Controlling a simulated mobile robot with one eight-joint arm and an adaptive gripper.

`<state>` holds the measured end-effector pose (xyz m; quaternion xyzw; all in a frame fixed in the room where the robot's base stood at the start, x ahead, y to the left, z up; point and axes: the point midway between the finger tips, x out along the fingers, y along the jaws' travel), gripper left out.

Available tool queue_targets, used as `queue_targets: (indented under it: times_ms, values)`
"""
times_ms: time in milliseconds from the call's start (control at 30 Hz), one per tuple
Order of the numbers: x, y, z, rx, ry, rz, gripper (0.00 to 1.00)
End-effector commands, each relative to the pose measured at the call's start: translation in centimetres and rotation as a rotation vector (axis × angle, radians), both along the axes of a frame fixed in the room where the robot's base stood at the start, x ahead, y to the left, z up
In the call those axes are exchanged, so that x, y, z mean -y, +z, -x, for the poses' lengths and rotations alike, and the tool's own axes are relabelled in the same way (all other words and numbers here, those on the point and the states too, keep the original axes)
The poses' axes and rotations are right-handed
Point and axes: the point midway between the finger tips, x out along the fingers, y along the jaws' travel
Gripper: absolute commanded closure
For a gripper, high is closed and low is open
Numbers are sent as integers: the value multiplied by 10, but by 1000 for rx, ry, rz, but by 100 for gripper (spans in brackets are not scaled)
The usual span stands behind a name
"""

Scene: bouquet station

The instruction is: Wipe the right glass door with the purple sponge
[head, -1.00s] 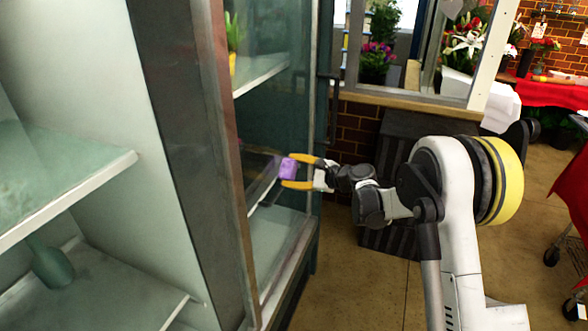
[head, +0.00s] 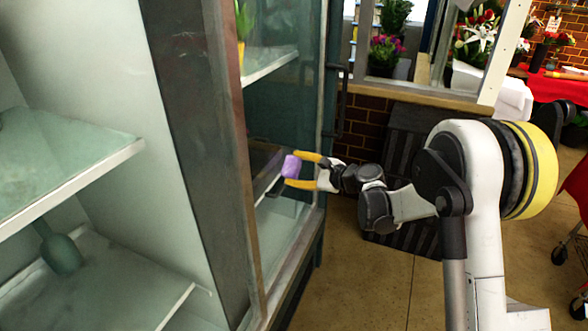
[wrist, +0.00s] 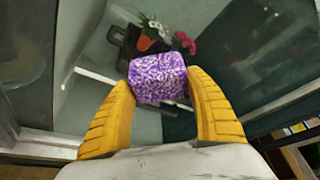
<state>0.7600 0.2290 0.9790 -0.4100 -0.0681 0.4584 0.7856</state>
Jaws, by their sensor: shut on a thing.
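My gripper (head: 304,170) has two yellow fingers and is shut on the purple sponge (head: 291,166). In the wrist view the mottled purple sponge (wrist: 158,79) sits between the fingertips of my gripper (wrist: 160,85). The right glass door (head: 285,130) is a dark-framed pane of the cabinet, with a black handle (head: 340,98) at its right edge. The sponge is at the face of this pane; I cannot tell whether it touches the glass. In the wrist view the glass (wrist: 215,35) fills the area behind the sponge and shows reflections.
The cabinet's left side shows glass shelves (head: 70,175) with a green vase (head: 60,250). A yellow pot (head: 241,55) stands on a shelf behind the right door. A dark ribbed box (head: 405,150) stands by the brick wall. Floor (head: 380,290) before the cabinet is clear.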

Motion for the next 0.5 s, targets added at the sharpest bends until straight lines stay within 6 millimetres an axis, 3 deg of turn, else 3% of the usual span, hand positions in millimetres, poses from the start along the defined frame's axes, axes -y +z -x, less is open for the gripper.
queue_targets:
  times_ms: [500]
  values:
    - [50, -1, 18, 1, -1, 0, 69]
